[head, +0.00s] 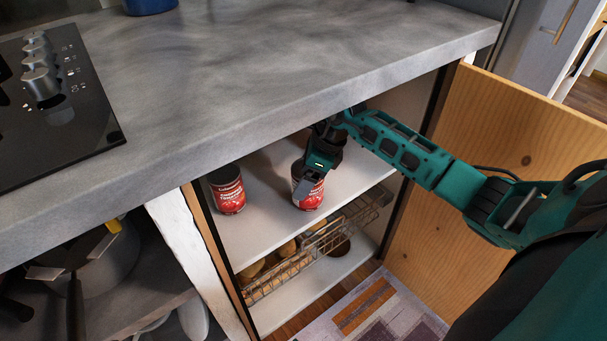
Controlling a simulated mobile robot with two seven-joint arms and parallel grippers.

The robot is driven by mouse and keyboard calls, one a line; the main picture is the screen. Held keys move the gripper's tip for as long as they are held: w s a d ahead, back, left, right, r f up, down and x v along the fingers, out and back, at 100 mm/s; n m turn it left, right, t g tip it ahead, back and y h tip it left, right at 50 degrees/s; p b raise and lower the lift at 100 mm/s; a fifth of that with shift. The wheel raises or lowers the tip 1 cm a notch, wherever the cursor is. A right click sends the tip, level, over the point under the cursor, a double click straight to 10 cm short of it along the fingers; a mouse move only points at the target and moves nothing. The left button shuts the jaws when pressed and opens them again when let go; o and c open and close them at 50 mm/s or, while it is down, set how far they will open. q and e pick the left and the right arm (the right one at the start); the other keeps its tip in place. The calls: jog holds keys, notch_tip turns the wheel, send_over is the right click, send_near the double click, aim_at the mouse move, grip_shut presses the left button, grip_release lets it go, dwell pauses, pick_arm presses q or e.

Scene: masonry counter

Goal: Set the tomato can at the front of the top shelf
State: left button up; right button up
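A red tomato can (312,198) is upright at the front part of the white top shelf (262,222) inside the open cabinet, close to the shelf's front edge. My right gripper (308,183) reaches in from the right and is at this can, with one finger over the can's near side. The other finger is hidden, so I cannot tell whether it grips the can. The can's base looks at shelf level, but contact is not clear. A second, similar red can (229,192) stands to the left on the same shelf. My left gripper is not in view.
The grey countertop (250,70) overhangs the shelf. The open wooden door (520,160) is on the right. Below are a wire basket (275,283) with round brownish items and a lower shelf (300,296). Free shelf lies between the cans.

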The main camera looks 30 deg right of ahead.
jog(key=shift+a, duration=0.1)
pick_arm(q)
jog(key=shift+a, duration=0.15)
pick_arm(e)
jog(key=o, duration=1.3)
jog(key=shift+c, duration=0.2)
jog(key=shift+s+d+r+p, duration=0.45)
jog(key=shift+d+r, duration=0.1)
jog(key=shift+r, duration=0.1)
pick_arm(q)
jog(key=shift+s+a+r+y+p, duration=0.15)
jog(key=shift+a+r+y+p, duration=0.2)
jog(key=shift+p, duration=0.4)
pick_arm(e)
jog(key=s+d, duration=0.7)
jog(key=d, duration=0.1)
jog(key=shift+s+d, duration=0.15)
jog(key=shift+d, duration=0.05)
